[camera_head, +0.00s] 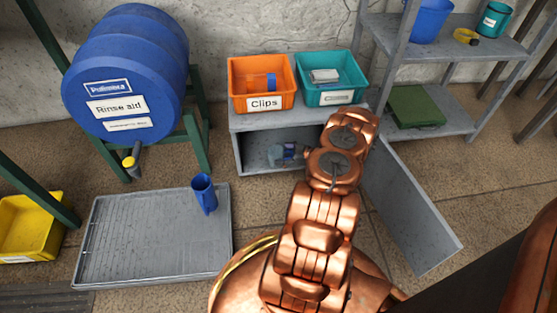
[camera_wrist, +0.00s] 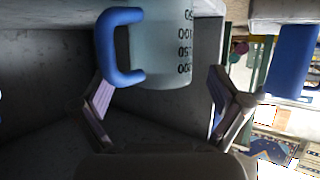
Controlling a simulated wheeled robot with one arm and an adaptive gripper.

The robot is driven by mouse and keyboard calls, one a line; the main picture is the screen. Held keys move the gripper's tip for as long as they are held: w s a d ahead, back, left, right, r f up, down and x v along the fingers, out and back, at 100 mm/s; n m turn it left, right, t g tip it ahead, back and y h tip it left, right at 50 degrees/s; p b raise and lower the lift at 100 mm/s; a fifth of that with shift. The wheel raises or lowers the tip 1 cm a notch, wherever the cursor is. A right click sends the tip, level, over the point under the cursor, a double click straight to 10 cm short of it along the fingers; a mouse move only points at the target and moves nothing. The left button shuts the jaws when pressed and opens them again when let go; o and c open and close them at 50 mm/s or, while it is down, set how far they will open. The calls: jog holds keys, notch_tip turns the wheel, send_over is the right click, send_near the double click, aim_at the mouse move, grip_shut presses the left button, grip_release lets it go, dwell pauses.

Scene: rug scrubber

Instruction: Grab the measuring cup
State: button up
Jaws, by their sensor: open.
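The measuring cup (camera_wrist: 160,45) is a translucent cup with dark scale numbers and a blue handle, filling the upper middle of the wrist view. My gripper (camera_wrist: 160,82) is open, with one finger on each side of the cup's lower part. The left finger is beneath the blue handle, and I cannot tell whether either finger touches the cup. In the head view a small grey-blue shape, seemingly the cup (camera_head: 277,153), shows inside the open grey cabinet (camera_head: 240,150). My arm hides most of the gripper there.
An orange Clips bin (camera_head: 263,102) and a teal bin (camera_head: 330,94) stand on the cabinet. The cabinet door (camera_head: 410,205) stands open to the right. A blue cup (camera_head: 204,194) stands on a grey tray (camera_head: 150,255), below a blue rinse aid barrel (camera_head: 125,70). Shelves (camera_head: 450,50) stand at right.

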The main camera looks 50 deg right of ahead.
aim_at(277, 154)
jog(key=x, duration=0.1)
jog(key=b+x, duration=0.1)
jog(key=shift+w+a+f, duration=0.15)
jog(key=shift+a+f, duration=0.05)
jog(key=shift+f, duration=0.15)
jog(key=shift+w, duration=0.35)
jog(key=shift+c, duration=0.3)
jog(key=c, duration=1.1)
